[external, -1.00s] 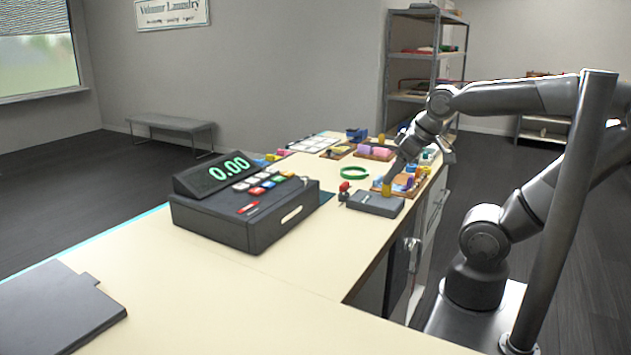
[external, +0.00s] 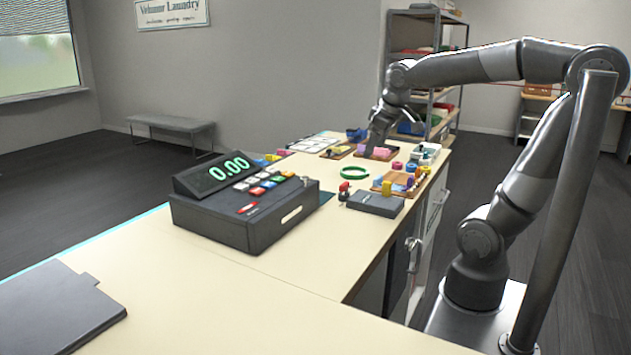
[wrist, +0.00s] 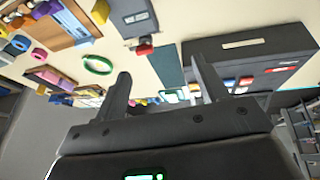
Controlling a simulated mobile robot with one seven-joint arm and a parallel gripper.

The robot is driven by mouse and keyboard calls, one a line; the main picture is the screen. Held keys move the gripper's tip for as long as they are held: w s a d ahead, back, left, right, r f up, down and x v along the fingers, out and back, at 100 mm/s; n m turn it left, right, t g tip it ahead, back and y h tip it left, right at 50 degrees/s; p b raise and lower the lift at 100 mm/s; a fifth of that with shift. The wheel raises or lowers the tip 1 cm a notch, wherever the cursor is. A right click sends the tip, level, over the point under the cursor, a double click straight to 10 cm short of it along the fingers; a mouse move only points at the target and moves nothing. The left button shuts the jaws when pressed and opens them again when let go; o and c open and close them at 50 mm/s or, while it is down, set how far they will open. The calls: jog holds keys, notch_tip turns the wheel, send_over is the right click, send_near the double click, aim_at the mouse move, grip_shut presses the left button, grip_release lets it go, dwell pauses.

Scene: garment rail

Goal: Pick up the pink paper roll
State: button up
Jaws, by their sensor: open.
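A small pink roll (external: 397,165), likely the pink paper roll, stands on the counter between two wooden trays, beside a blue roll (external: 411,167). In the wrist view the pink roll (wrist: 39,54) is at the left, outside the space between my fingers. My gripper (external: 373,148) is above the far tray, left of and beyond the roll in the external view. In the wrist view my gripper (wrist: 160,70) is open, with nothing between its fingers.
A green ring (external: 354,173) lies left of the rolls. The near wooden tray (external: 379,184) holds several coloured items, with a dark grey box (external: 375,204) beside it. A large cash register (external: 245,205) stands nearer. The counter's near part is mostly clear.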

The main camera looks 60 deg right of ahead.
jog(key=w+d+g, duration=0.2)
jog(key=w+d, duration=0.6)
jog(key=d, duration=0.4)
jog(key=m+y, duration=0.1)
jog(key=m, duration=0.1)
send_over(398, 163)
jog(key=shift+g, duration=0.4)
jog(key=f, duration=1.4)
jog(key=shift+s+a+f, duration=0.1)
jog(key=shift+s+f, duration=0.2)
jog(key=shift+s, duration=0.05)
jog(key=shift+w+d+f, duration=0.1)
jog(key=shift+w+f, duration=0.05)
jog(key=shift+f, duration=0.85)
jog(key=shift+w+d+f, duration=0.1)
jog(key=shift+w+f, duration=0.05)
jog(key=shift+f, duration=0.85)
jog(key=shift+w+d+f, duration=0.1)
jog(key=shift+w+f, duration=0.05)
jog(key=shift+f, duration=0.85)
jog(key=shift+c, duration=0.4)
